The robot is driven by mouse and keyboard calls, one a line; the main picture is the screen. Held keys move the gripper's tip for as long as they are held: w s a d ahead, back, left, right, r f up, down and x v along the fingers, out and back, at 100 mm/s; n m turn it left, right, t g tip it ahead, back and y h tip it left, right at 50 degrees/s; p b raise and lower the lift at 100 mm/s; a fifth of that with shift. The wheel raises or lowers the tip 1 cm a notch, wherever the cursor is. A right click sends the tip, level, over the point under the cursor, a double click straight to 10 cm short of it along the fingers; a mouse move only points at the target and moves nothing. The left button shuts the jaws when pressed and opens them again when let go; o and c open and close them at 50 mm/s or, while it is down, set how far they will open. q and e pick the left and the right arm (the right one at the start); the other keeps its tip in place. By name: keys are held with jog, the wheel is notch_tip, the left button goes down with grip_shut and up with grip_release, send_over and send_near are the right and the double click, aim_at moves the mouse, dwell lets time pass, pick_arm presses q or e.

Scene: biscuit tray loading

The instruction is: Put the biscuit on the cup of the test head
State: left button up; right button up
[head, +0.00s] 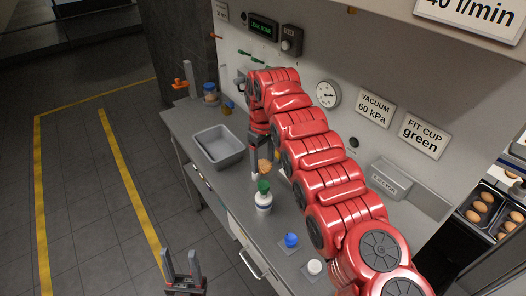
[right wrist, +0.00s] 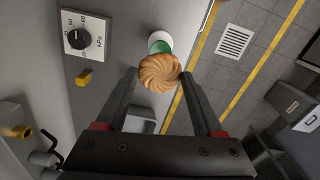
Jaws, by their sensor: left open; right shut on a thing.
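The round, ridged golden biscuit (head: 264,166) is between the fingertips of my right gripper (head: 268,155), which is shut on it. In the right wrist view the biscuit (right wrist: 160,72) shows face-on, with the green cup (right wrist: 163,48) partly hidden behind it. In the head view the green cup (head: 263,185) tops the white test head (head: 263,202) on the bench, just below the biscuit. I cannot tell whether biscuit and cup touch. My left gripper (head: 184,276) is open and empty, low in front of the bench.
A grey tray (head: 218,146) lies on the bench left of the test head. A blue cup (head: 290,240) and a white cup (head: 315,267) stand nearer the front. Signs (head: 425,135) on the panel read "FIT CUP green" and "VACUUM 60 kPa" (head: 375,106). Biscuit trays (head: 483,210) stand at right.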

aim_at(263, 164)
jog(key=shift+s+f+b, duration=0.2)
jog(key=shift+f+b, duration=0.3)
jog(key=shift+f, duration=0.3)
jog(key=f, duration=0.3)
jog(key=shift+w+b, duration=0.2)
jog(key=shift+b, duration=0.2)
jog(key=shift+f, duration=0.9)
jog(key=shift+f+b, duration=0.3)
jog(key=shift+f, duration=0.3)
jog(key=o, duration=0.8)
